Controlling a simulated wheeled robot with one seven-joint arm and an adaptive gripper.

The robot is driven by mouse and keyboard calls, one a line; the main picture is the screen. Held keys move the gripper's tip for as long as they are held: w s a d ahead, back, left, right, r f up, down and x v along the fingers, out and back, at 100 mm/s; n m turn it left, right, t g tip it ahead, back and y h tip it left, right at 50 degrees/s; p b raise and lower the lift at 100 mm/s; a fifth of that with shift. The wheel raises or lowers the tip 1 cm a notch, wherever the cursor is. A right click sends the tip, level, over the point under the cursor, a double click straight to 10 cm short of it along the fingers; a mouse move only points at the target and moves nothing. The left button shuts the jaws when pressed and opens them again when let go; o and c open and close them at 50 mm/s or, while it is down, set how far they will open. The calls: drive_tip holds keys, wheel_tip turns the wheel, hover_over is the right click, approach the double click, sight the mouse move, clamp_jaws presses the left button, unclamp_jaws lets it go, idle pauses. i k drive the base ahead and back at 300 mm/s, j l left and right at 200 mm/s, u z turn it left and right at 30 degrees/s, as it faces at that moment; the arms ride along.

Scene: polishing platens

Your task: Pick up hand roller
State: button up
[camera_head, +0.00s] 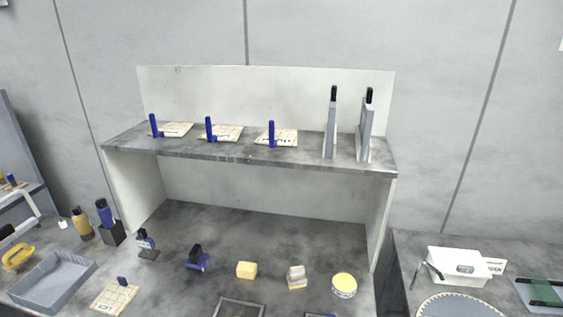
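I cannot tell for certain which thing is the hand roller. A small blue and black tool (198,259) lies on the grey bench and could be it. Another small dark tool with a blue part (147,243) stands on a flat base to its left. A yellow, loop-shaped handled thing (17,256) is at the far left. My gripper is not in view.
A grey shelf (230,152) over the bench bears several blue-handled items on cards and two grey upright tools. The bench also holds a grey tray (88,267), a yellow block (247,270), and a round yellow-topped tin (344,284). A white box (459,268) is at right.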

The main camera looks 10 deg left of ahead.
sight(198, 259)
drive_tip(key=u, duration=1.4)
